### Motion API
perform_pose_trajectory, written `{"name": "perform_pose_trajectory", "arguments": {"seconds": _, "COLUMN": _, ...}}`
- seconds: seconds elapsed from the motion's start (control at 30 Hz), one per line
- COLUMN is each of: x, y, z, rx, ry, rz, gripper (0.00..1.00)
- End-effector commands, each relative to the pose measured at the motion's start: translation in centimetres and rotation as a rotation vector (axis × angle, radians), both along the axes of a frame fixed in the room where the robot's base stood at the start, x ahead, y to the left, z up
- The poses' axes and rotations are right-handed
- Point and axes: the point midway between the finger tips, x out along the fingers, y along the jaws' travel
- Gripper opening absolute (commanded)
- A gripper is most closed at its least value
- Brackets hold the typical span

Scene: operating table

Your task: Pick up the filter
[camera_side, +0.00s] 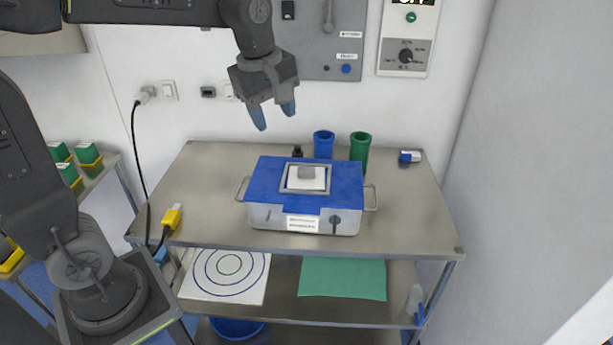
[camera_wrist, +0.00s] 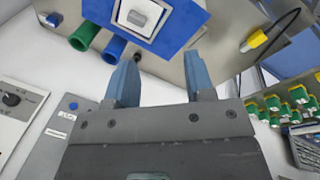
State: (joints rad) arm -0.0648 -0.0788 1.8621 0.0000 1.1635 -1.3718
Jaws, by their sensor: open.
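What looks like the filter is a white square piece with a grey grip (camera_side: 306,181), seated in a square metal frame on top of a silver box with a blue cover (camera_side: 262,186). It also shows at the top edge of the wrist view (camera_wrist: 137,17), with part of the box cut off there. My gripper (camera_side: 273,114) is open and empty, well above the table and up and to the left of the filter in the side view. Its two blue fingers also show in the wrist view (camera_wrist: 160,74), pointing toward the box, with nothing between them.
The box stands on a metal table (camera_side: 415,205). Behind it are a blue cup (camera_side: 323,145), a green cup (camera_side: 360,147) and a small black item (camera_side: 297,151). A yellow plug (camera_side: 172,217) lies at the left edge. Wall panels rise behind.

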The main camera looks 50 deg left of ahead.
Motion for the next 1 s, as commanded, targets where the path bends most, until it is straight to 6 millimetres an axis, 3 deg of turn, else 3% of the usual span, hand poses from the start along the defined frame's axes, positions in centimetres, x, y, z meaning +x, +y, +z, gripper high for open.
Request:
{"name": "perform_pose_trajectory", "arguments": {"seconds": 0.03, "x": 1.7, "y": 0.4, "z": -0.5, "rx": -0.023, "ry": 0.031, "rz": 0.123, "gripper": 0.49}}
{"name": "perform_pose_trajectory", "arguments": {"seconds": 0.2, "x": 6.3, "y": 1.5, "z": -2.0, "rx": -0.079, "ry": 0.109, "rz": 0.536, "gripper": 0.49}}
{"name": "perform_pose_trajectory", "arguments": {"seconds": 0.4, "x": 9.5, "y": 2.4, "z": -3.8, "rx": -0.101, "ry": 0.162, "rz": 0.862, "gripper": 0.49}}
{"name": "perform_pose_trajectory", "arguments": {"seconds": 0.63, "x": 10.3, "y": 2.7, "z": -5.5, "rx": -0.104, "ry": 0.178, "rz": 0.958, "gripper": 0.49}}
{"name": "perform_pose_trajectory", "arguments": {"seconds": 1.0, "x": 10.2, "y": 2.6, "z": -11.9, "rx": -0.103, "ry": 0.176, "rz": 0.955, "gripper": 0.49}}
